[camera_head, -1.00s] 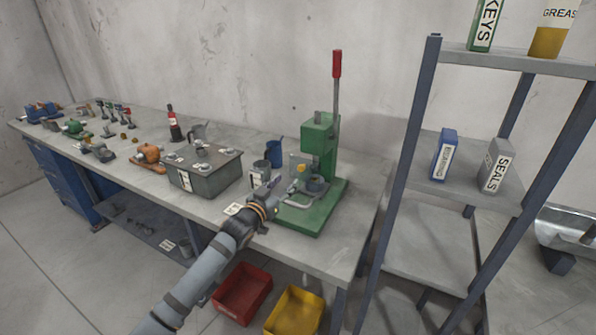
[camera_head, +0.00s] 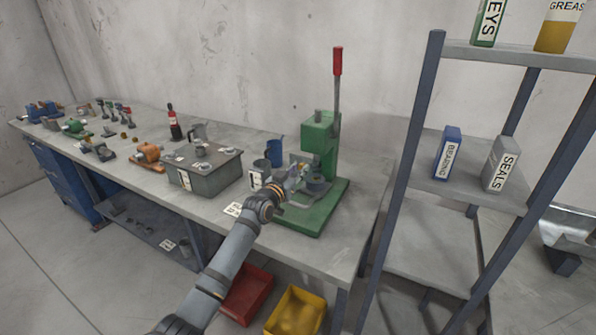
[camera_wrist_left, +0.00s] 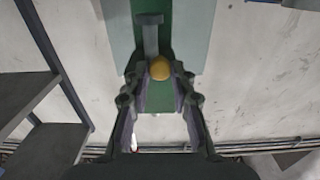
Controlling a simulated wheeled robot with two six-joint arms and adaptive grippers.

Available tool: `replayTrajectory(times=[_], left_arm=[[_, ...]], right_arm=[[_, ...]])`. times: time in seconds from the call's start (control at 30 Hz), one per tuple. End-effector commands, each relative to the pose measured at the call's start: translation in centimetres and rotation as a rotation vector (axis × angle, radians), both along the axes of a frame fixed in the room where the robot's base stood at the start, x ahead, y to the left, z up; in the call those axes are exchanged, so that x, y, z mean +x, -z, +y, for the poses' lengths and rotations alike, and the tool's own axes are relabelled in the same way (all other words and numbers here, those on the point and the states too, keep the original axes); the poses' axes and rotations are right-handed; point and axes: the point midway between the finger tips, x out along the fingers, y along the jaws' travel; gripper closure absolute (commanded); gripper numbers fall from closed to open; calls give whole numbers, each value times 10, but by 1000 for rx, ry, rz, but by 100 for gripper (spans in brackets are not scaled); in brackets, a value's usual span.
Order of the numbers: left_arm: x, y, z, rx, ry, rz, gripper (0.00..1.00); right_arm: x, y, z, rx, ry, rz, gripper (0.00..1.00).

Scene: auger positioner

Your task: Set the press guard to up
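The green press (camera_head: 321,150) stands on the workbench, its red-handled lever (camera_head: 337,62) upright. Its guard (camera_head: 299,158), a pale see-through panel, sits low at the front of the press. In the wrist view the guard's yellow knob (camera_wrist_left: 160,68) shows between my fingertips. My left gripper (camera_head: 294,182) is at the front of the guard and partly hides the knob in the head view. In the wrist view my left gripper (camera_wrist_left: 161,76) has its fingers apart on both sides of the knob, with slight gaps; contact is not clear. My right gripper is out of view.
A grey box (camera_head: 206,172) and a blue mug (camera_head: 274,152) stand left of the press. A metal shelf rack (camera_head: 405,150) rises to the right. Red (camera_head: 247,296) and yellow (camera_head: 297,310) bins sit below the bench edge. The bench (camera_head: 345,240) is clear right of the press.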

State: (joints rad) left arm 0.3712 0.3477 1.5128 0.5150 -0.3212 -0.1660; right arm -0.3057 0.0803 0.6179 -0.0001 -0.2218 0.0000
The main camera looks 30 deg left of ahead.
Motion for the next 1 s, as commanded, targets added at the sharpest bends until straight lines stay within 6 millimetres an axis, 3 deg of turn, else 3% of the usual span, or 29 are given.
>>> replayTrajectory(times=[0.1, 0.47, 0.57, 0.83, 1.0], left_arm=[[0, 0, 0, 0, 0, 0, 100], [0, -4, 0, 0, 0, 0, 100], [0, -18, 0, 0, 0, -2, 100], [0, -84, 0, 1, 0, -7, 100], [0, -94, 0, 0, 0, -5, 100]], right_arm=[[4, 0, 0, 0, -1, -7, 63], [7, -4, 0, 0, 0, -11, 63], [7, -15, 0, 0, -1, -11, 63], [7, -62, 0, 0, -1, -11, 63], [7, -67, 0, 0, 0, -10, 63]])
